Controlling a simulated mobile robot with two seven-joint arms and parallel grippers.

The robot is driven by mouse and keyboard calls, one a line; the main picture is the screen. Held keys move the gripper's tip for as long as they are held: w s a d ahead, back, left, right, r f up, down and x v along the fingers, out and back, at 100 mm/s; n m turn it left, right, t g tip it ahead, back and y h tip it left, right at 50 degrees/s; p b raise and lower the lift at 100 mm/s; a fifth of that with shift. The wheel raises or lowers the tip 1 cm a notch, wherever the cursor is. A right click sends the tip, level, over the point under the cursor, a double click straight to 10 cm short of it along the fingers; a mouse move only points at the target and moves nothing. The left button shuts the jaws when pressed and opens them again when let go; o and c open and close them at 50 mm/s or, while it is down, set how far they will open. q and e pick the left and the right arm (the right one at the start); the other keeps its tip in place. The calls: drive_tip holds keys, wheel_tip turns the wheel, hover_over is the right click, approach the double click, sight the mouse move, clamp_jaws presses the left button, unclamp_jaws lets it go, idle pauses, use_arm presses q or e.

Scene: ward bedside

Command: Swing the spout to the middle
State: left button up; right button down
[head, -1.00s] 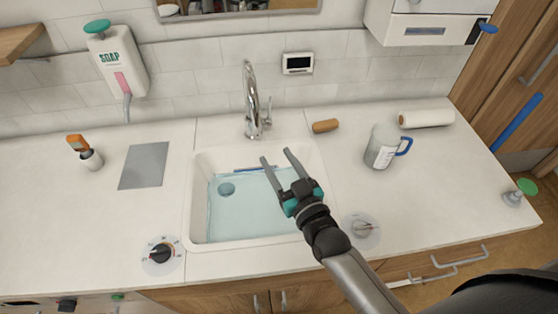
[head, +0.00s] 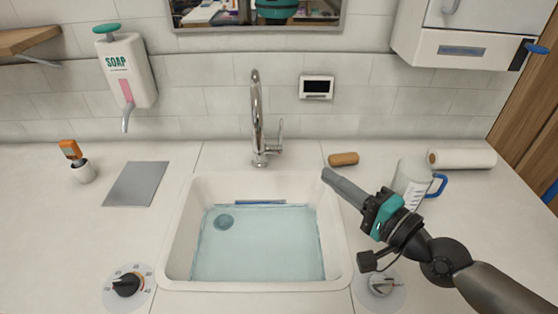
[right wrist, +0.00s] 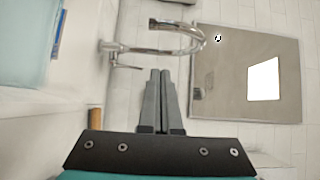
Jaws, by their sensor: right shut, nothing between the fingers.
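The chrome tap with its curved spout (head: 256,100) stands upright behind the sink (head: 175,245). Its lever is on the right side of its base. In the head view the spout is seen nearly end-on, close to the line of the tap body. In the right wrist view the spout (right wrist: 170,50) shows sideways as a wide arc beyond the fingers. My right gripper (head: 326,174) is shut and empty over the sink's right back corner, pointing left, apart from the tap. The closed fingers (right wrist: 160,72) also show in the right wrist view. My left gripper is out of view.
The sink holds water, with a blue strip (head: 260,202) near its back edge. A brown block (head: 343,159), a jug (head: 411,180) and a paper roll (head: 462,159) lie right of the tap. A soap dispenser (head: 127,75) hangs at left. Two dials flank the sink.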

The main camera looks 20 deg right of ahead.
sight(263, 148)
drive_tip(key=a+p+x, duration=0.1)
drive_tip(key=p+x, duration=0.1)
drive_tip(key=x, duration=0.4)
drive_tip(key=s+a+p+x, duration=0.1)
drive_tip(key=p+x, duration=0.1)
drive_tip(key=x, duration=0.4)
drive_tip(key=shift+w+a, duration=0.3)
drive_tip(key=shift+a, duration=0.1)
drive_tip(key=shift+p, duration=0.3)
drive_tip(key=shift+a+r+p, duration=0.1)
drive_tip(key=shift+a+p, duration=0.35)
drive_tip(key=shift+a, duration=0.45)
drive_tip(key=shift+d, duration=0.15)
